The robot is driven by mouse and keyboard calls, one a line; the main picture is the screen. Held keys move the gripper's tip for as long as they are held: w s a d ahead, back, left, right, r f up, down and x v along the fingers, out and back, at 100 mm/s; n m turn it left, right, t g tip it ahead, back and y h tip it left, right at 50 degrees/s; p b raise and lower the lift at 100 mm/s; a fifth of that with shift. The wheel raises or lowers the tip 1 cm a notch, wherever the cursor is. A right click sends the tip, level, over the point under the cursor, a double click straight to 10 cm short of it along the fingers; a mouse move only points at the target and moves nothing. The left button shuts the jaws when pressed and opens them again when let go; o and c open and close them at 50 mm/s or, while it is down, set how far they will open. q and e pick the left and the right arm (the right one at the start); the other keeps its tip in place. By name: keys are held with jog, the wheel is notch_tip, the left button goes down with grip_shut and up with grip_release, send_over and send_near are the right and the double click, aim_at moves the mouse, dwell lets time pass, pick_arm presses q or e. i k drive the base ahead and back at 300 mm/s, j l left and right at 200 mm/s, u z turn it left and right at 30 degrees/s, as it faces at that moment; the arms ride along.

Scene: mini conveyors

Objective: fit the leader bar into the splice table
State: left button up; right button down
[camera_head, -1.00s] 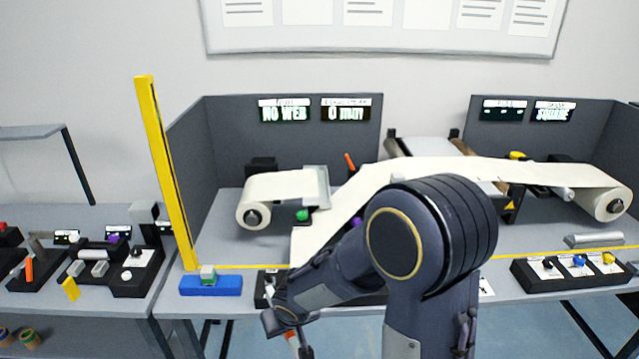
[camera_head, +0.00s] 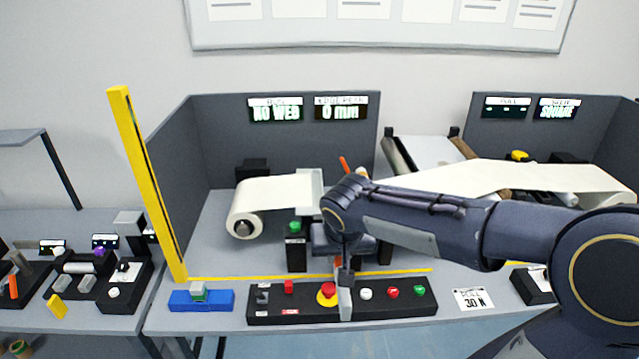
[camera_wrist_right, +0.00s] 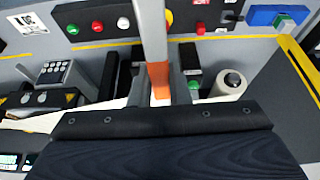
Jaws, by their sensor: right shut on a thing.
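My right gripper (camera_head: 342,262) is shut on an orange grip (camera_wrist_right: 158,82) joined to a pale grey bar (camera_head: 346,300), which looks like the leader bar. In the right wrist view the bar (camera_wrist_right: 151,35) runs from the grip toward the button panel's side. The pale plate (camera_head: 310,188) at the end of the left roll's web seems to be the splice table; the gripper is just in front and right of it, and the arm hides part of it. White web (camera_head: 500,178) comes from the right and passes behind my arm; its end is hidden. My left gripper is not in view.
A black button panel (camera_head: 270,309) lies under and before the gripper. The left roll (camera_head: 243,224), a green-topped black block (camera_head: 296,246) and an orange lever (camera_head: 345,164) stand close by. A yellow post (camera_head: 145,185) and blue block (camera_head: 186,302) are at left.

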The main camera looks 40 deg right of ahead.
aim_at(294, 242)
jog(key=i+l, duration=0.45)
jog(key=l, duration=0.15)
jog(key=i+l, duration=0.4)
jog(key=l, duration=0.15)
